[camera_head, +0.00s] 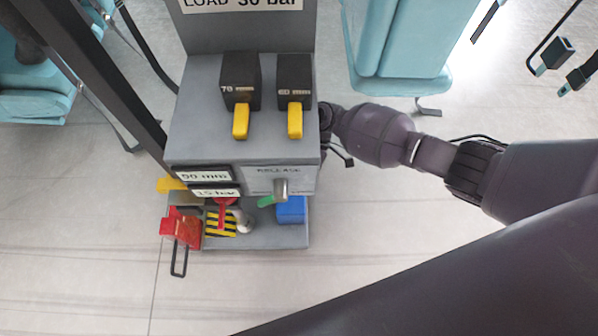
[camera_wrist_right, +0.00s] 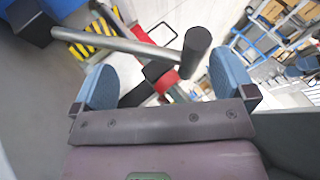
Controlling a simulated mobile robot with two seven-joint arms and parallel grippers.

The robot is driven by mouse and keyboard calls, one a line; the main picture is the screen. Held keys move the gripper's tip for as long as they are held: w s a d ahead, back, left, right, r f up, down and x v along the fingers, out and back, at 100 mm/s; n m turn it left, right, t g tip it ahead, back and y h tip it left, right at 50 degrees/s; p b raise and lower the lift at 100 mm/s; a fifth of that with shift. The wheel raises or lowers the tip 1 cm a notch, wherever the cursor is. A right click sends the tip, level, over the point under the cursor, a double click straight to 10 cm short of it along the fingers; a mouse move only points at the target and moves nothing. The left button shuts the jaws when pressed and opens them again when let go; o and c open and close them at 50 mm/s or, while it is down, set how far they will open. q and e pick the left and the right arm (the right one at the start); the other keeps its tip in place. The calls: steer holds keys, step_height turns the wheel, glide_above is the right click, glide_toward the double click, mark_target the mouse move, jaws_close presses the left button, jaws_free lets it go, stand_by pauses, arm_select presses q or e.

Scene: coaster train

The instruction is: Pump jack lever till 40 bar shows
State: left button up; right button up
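A grey jack unit (camera_head: 240,140) stands in the middle of the head view. Its small display (camera_head: 215,191) appears to read 15 bar. A lever (camera_wrist_right: 130,42), a grey metal bar with a dark round grip (camera_wrist_right: 196,50), crosses the right wrist view just beyond my right fingers. My right gripper (camera_wrist_right: 160,82) is open, its two blue fingertips apart, with the grip in front of the right one. In the head view my right arm reaches behind the unit's right side, which hides the gripper. My left gripper is not in view.
The unit carries two black blocks with yellow tabs (camera_head: 241,121) and a release knob (camera_head: 281,188). Its lower shelf holds a blue block (camera_head: 291,210); a red clamp-like part (camera_head: 180,228) sits at its left. Teal seats (camera_head: 398,50) stand behind. The floor in front is clear.

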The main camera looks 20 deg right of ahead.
steer(key=w+d+t+h, duration=0.1)
steer(key=w+d, duration=0.3)
steer(key=d, duration=0.4)
steer(key=shift+d+m, duration=0.15)
steer(key=shift+m, duration=0.15)
steer(key=s+a+g+y, duration=0.1)
steer(key=s+a, duration=0.2)
steer(key=a, duration=0.5)
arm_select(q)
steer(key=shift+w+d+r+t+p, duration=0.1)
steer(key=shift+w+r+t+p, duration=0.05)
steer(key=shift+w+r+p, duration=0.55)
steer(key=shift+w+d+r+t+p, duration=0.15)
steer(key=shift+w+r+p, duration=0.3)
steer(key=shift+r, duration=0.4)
arm_select(e)
steer(key=v, duration=1.2)
steer(key=shift+s+a+r, duration=0.2)
steer(key=shift+s, duration=0.05)
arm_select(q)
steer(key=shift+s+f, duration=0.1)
